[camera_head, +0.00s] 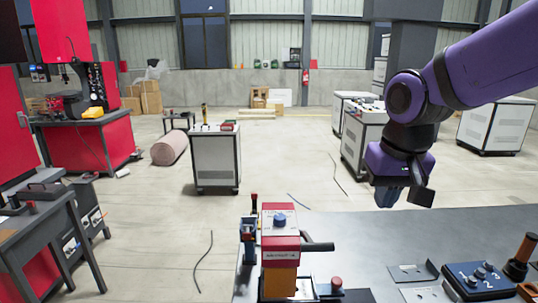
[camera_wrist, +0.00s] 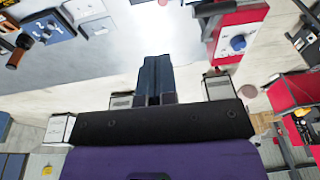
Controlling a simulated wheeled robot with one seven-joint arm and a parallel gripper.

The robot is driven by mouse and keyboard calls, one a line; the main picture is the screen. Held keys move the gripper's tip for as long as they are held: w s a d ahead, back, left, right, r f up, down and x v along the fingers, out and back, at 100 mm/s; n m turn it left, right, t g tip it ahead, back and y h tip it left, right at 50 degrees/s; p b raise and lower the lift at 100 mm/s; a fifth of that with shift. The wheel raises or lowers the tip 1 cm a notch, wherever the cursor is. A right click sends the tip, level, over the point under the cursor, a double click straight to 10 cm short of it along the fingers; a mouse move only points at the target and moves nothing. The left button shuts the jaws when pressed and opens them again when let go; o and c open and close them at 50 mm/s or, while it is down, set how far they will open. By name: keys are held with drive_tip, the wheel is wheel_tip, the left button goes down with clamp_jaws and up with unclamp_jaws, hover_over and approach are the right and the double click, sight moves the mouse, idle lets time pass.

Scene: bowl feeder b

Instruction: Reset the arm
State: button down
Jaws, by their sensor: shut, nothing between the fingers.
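My purple arm comes in from the right in the head view and bends down at the wrist. My gripper (camera_head: 387,196) hangs above the back edge of the grey table (camera_head: 400,235), clear of everything on it. In the wrist view my gripper (camera_wrist: 154,75) shows as two dark blue fingers pressed together with nothing between them.
Wheeled cabinets (camera_head: 215,160) stand on the floor beyond. The table's middle is clear.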

drive_tip(key=s+d+r+t, duration=0.1)
drive_tip(key=s+d+r, duration=0.1)
drive_tip(key=s+d, duration=0.2)
drive_tip(key=s+d+r+t, duration=0.2)
drive_tip(key=s+d, duration=0.3)
drive_tip(key=s, duration=0.3)
drive_tip(key=shift+s+d+r, duration=0.25)
drive_tip(key=shift+s+r, duration=0.05)
drive_tip(key=shift+s, duration=0.05)
